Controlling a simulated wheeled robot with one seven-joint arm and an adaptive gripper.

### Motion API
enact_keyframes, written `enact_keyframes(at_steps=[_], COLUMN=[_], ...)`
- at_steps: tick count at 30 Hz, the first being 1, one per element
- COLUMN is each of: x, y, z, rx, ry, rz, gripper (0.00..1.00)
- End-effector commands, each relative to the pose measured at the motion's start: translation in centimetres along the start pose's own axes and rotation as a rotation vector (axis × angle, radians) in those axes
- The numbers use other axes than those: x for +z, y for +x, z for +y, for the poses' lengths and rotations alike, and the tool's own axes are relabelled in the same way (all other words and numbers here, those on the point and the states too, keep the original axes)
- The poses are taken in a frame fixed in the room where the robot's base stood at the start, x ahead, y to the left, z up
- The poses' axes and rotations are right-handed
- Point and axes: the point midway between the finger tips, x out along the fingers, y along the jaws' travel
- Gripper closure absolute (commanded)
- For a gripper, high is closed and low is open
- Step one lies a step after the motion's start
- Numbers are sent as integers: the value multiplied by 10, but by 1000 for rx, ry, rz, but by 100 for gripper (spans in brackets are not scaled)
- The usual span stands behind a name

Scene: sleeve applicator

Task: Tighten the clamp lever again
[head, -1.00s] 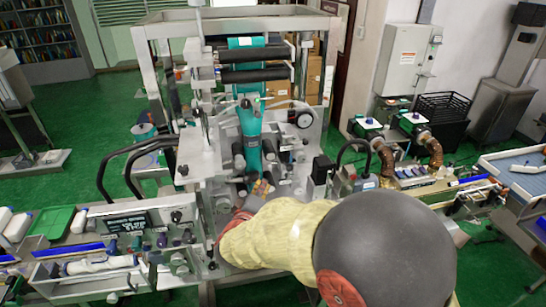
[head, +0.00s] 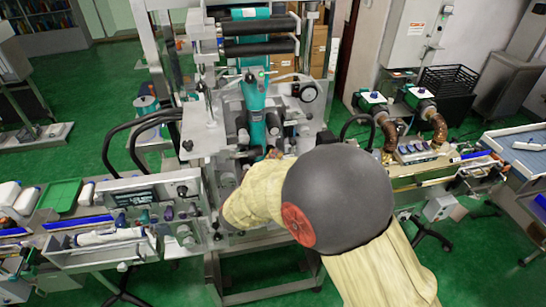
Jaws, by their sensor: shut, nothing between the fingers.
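The sleeve applicator (head: 205,135) stands in the middle of the head view, with grey plates, black rollers and a teal web (head: 254,95) running down its front. My arm reaches into its lower front from the lower right, in a pale yellow cover with a dark round joint. Only a little of my gripper (head: 273,154) seems to show beyond the cover, close to the foot of the teal web. It is shut and holds nothing. I cannot pick out the clamp lever; my arm hides this part of the machine. Contact between gripper and machine cannot be told.
A conveyor with a control panel (head: 133,190) and a green tray (head: 62,195) lies at the left. Another conveyor (head: 440,172) runs off to the right. Black hoses (head: 140,135) loop beside the machine's left side. Green floor is open at the far left.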

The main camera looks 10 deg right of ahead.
Motion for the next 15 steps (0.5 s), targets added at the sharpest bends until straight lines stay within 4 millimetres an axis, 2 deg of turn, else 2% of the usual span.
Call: enact_keyframes(at_steps=[1,6,10,15], x=[1,1,1,0], y=[11,38,53,62], z=[1,1,0,0], rx=[0,0,0,0], ry=[0,1,0,1], rz=[-3,-3,-2,0], gripper=[100,100,100,100])
